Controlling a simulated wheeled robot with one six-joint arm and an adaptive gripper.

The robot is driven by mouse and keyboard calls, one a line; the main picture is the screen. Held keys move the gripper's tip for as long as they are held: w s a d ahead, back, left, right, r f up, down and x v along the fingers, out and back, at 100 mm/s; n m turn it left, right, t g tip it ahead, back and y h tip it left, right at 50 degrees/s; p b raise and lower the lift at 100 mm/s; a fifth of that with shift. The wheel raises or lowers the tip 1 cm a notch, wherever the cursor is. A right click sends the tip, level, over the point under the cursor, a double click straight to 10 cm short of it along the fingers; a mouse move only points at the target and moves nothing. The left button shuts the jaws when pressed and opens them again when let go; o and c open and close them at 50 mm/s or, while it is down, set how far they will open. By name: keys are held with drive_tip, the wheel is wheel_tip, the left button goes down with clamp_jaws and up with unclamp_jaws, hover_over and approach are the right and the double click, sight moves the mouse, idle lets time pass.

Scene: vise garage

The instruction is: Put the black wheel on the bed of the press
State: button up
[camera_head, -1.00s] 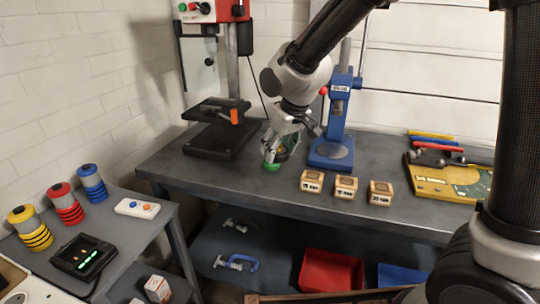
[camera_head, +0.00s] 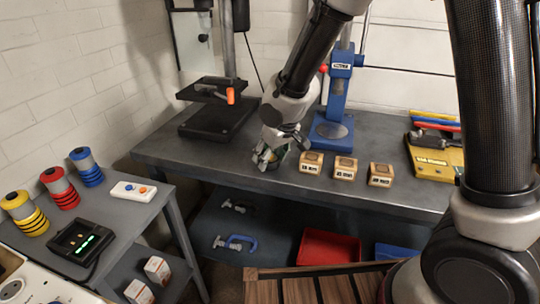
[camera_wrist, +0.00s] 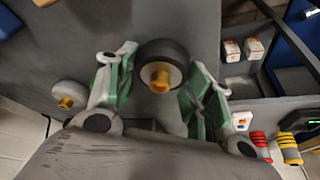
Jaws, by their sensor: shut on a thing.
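The black wheel (camera_wrist: 164,57) with a yellow hub sits between the green-padded fingers of my gripper (camera_wrist: 158,78) in the wrist view. My gripper is shut on it. In the head view my gripper (camera_head: 268,157) is over the bench near its front edge, and the wheel is mostly hidden by the fingers. The blue press (camera_head: 338,95) stands behind and to the right of my gripper. Its grey bed (camera_head: 333,130) is bare where visible, and my gripper is apart from it.
A pale wheel (camera_wrist: 71,94) with a yellow hub is beside the left finger. Several small labelled wooden blocks (camera_head: 344,168) stand in front of the press. A black drill press (camera_head: 217,118) is at left. A yellow board (camera_head: 433,163) with tools lies at right.

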drive_tip(key=shift+f, duration=0.15)
drive_tip(key=o, duration=1.1)
drive_tip(key=v, duration=1.2)
drive_tip(key=shift+r, duration=0.25)
